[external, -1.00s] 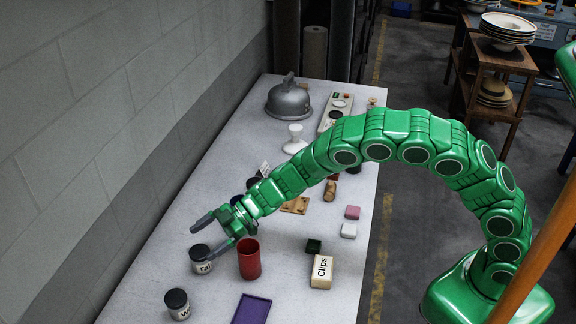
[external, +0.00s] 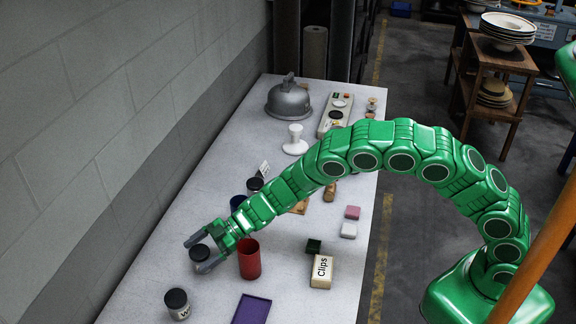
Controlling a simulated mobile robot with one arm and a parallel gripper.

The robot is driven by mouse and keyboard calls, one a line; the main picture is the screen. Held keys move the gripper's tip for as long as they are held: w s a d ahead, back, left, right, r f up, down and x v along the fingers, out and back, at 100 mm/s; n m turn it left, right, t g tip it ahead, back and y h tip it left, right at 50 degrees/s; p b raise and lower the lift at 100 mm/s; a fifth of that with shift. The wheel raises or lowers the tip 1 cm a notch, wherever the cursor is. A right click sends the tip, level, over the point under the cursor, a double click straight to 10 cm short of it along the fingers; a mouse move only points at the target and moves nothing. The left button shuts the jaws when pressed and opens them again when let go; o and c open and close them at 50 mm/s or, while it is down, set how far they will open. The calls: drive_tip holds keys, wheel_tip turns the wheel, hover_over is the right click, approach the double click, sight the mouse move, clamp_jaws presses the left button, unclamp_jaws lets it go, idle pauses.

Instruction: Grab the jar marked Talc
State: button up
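The Talc jar (external: 198,255) is a small pale jar with a dark lid, standing near the left edge of the table. Its label is now mostly hidden by my gripper. My gripper (external: 198,256) is at the jar, with one finger on its far side and the other across its near side. The fingers are spread around the jar's upper part. I cannot tell whether they touch it.
A red cup (external: 249,262) stands just right of my gripper. Another dark-lidded jar (external: 178,304) is nearer the front, beside a purple tray (external: 252,309). The wall is close on the left.

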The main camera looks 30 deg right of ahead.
drive_tip(key=c, duration=1)
drive_tip(key=shift+o, duration=0.2)
